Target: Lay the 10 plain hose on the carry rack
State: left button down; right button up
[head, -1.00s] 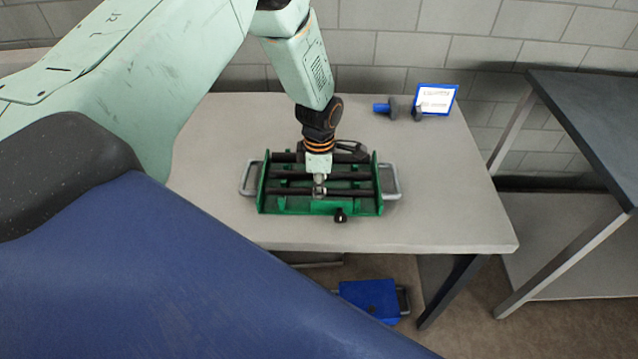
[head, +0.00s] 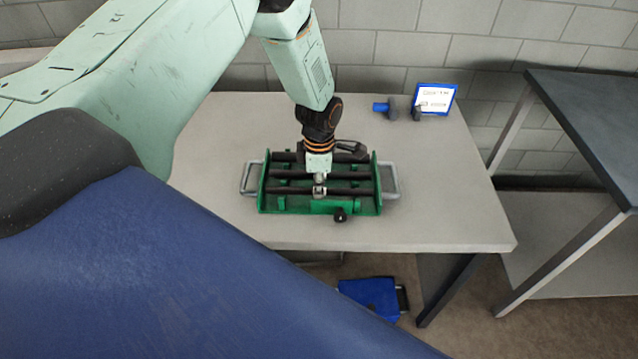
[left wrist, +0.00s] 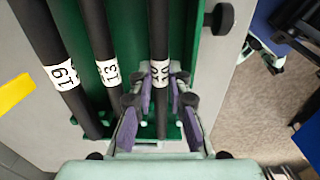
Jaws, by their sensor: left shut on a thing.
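The green carry rack (head: 338,207) stands on the light table with grey handles at both ends. Three black hoses lie across it, side by side. In the left wrist view their white labels read 19 on one hose (left wrist: 44,37), 13 on the middle hose (left wrist: 97,25), and what looks like 10 on the hose (left wrist: 158,25) nearest the rack's knob side. My left gripper (head: 319,190) points down over the rack. Its purple-padded fingers (left wrist: 160,92) are shut on the 10 hose, around its label. The hose lies level in the rack. My right gripper is not in view.
A black knob (head: 340,215) sticks out at the rack's front. A blue-framed sign (head: 435,99) and a blue-and-grey tool (head: 386,108) stand at the table's back right. A dark table (head: 590,110) is to the right. A blue box (head: 370,297) sits below.

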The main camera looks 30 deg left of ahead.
pick_arm(q)
jog(key=shift+f, duration=0.2)
dwell(0.4)
jog(key=c, duration=1.2)
grip_release()
notch_tip(320, 180, up, 12)
